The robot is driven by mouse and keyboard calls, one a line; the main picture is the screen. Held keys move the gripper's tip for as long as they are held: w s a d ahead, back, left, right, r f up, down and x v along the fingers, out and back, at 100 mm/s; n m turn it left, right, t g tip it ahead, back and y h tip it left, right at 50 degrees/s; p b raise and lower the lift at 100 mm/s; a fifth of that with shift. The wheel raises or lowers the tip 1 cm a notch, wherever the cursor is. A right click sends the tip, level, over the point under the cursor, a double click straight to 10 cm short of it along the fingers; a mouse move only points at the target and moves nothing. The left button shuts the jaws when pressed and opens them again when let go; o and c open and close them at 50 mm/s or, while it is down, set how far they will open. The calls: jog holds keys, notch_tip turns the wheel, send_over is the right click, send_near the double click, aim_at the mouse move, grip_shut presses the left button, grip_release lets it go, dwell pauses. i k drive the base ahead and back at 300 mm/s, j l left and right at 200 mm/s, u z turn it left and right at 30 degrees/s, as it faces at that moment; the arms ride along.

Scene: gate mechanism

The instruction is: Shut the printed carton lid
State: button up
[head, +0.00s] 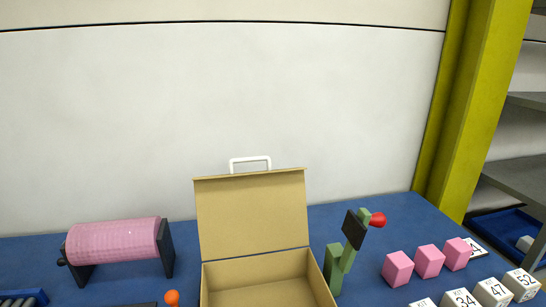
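A tan cardboard carton (208,292) stands on the blue table at the bottom centre, cut off by the lower picture edge. Its inside shows empty as far as I can see. Its lid (252,215) is open and stands up at the back, leaning slightly backward. A white handle (250,162) sticks up above the lid's top edge. Any print on the lid's outer face is hidden. My gripper is not in view.
Left of the carton are a pink roller (115,241) on black supports and an orange knob (172,297). Right of it stand a green-and-black piece with a red knob (377,219), pink cubes (430,261) and several numbered white blocks (492,292). A yellow post (465,100) rises at right.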

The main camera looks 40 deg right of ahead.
aim_at(242, 214)
jog(key=i+j+z, duration=0.45)
jog(key=j+z, duration=0.25)
jog(key=i+j+z, duration=0.15)
jog(key=j+z, duration=0.2)
jog(key=j+u, duration=0.2)
jog(key=j, duration=0.6)
jog(key=k, duration=0.05)
